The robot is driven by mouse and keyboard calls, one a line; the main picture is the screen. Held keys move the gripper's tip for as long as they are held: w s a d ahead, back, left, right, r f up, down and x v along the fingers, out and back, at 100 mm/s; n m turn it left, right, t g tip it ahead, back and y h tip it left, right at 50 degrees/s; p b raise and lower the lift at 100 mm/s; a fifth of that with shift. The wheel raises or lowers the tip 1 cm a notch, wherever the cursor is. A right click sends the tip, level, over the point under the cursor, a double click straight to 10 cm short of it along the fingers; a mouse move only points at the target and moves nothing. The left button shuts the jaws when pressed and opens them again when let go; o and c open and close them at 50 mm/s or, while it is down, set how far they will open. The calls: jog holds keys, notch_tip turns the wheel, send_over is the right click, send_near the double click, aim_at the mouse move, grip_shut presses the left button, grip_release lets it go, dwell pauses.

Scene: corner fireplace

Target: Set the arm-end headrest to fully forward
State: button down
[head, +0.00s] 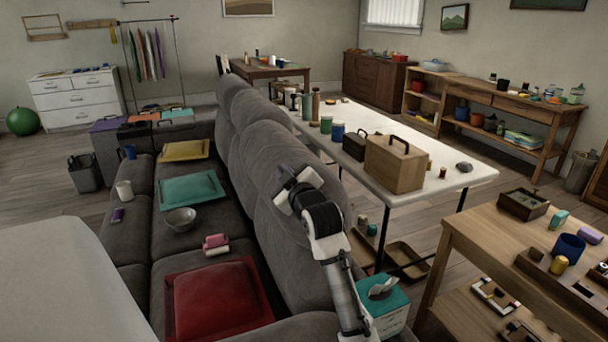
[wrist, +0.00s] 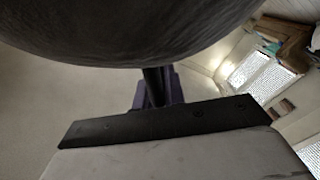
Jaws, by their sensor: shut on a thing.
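The grey sofa's nearest headrest (head: 272,155) is a rounded, padded piece atop the back cushion at the sofa's near end. It looks upright; I cannot tell its exact tilt. My gripper (head: 291,184) is at this headrest's near edge, shut on it. The finger contact is hidden by the white gripper body and my arm. In the wrist view, a dark rounded padded surface (wrist: 145,35) fills the top, very close to the camera. The dark fingers of my gripper (wrist: 155,92) reach up against it.
A white table (head: 440,172) with a wooden box (head: 395,165) stands just behind the sofa back. A teal box (head: 388,305) is beside my arm. A red cushion (head: 218,300), a pink roll (head: 215,244) and a bowl (head: 180,220) lie on the seats.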

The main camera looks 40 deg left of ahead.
aim_at(274, 182)
jog(key=shift+s+a+f+n+b, duration=0.3)
jog(key=shift+s+f+n, duration=0.1)
jog(key=shift+s, duration=0.25)
jog(key=shift+s+a+f+n+b, duration=0.2)
jog(key=shift+s+a+f+n, duration=0.15)
jog(key=shift+s, duration=0.3)
jog(key=shift+s+f, duration=0.1)
jog(key=shift+f, duration=0.05)
jog(key=c, duration=1.5)
grip_release()
jog(key=shift+d, duration=0.1)
jog(key=b+v, duration=0.3)
jog(key=v, duration=1)
jog(key=shift+d, duration=0.4)
jog(key=shift+s, duration=0.15)
